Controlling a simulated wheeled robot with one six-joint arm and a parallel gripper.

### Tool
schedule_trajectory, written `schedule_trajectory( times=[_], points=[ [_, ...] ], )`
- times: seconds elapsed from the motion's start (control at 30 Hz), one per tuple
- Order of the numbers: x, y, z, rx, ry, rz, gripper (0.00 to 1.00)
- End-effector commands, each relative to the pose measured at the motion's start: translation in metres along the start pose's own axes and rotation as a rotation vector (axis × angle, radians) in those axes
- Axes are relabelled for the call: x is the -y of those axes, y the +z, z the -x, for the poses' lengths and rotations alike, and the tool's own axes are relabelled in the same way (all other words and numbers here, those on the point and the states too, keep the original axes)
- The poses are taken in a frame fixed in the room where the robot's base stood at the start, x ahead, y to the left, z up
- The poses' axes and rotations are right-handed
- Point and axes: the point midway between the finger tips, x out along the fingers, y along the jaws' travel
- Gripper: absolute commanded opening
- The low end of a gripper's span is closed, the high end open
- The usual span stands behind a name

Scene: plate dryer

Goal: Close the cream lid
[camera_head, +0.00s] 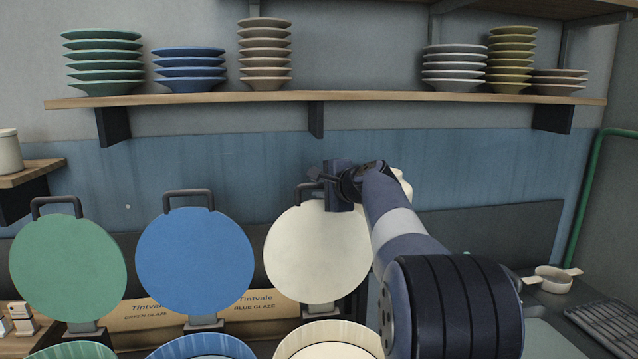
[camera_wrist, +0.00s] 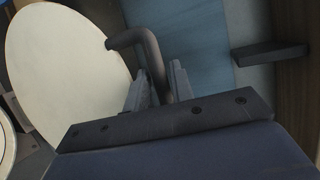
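The cream lid (camera_head: 318,255) is a round disc standing upright, raised on its hinge behind the cream pot (camera_head: 330,343). It also fills the left of the wrist view (camera_wrist: 62,75). A dark bent handle (camera_head: 303,190) rises from its top edge; in the wrist view the handle (camera_wrist: 150,50) runs down between my fingers. My gripper (camera_head: 325,180) is at the right side of the handle, in from the right. In the wrist view my gripper (camera_wrist: 158,85) looks open, one finger on each side of the handle. Contact with the handle is hard to make out.
A blue lid (camera_head: 195,260) and a green lid (camera_head: 68,268) stand raised to the left, each with a similar handle. A wooden shelf (camera_head: 380,96) with stacked plates runs above. A small pan (camera_head: 553,280) and a rack (camera_head: 605,322) lie at the right.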

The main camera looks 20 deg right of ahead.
Motion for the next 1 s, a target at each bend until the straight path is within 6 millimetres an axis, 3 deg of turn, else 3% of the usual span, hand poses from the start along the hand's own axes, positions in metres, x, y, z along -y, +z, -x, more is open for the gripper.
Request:
schedule_trajectory(
  times=[0.37, 0.63, 1.0],
  points=[
    [-0.0006, -0.0001, -0.0054, 0.000, 0.000, 0.000, 0.22],
    [-0.0007, -0.0001, -0.0053, 0.000, 0.000, 0.000, 0.00],
    [-0.0009, 0.0000, -0.0053, 0.000, 0.001, 0.000, 0.00]
  ],
)
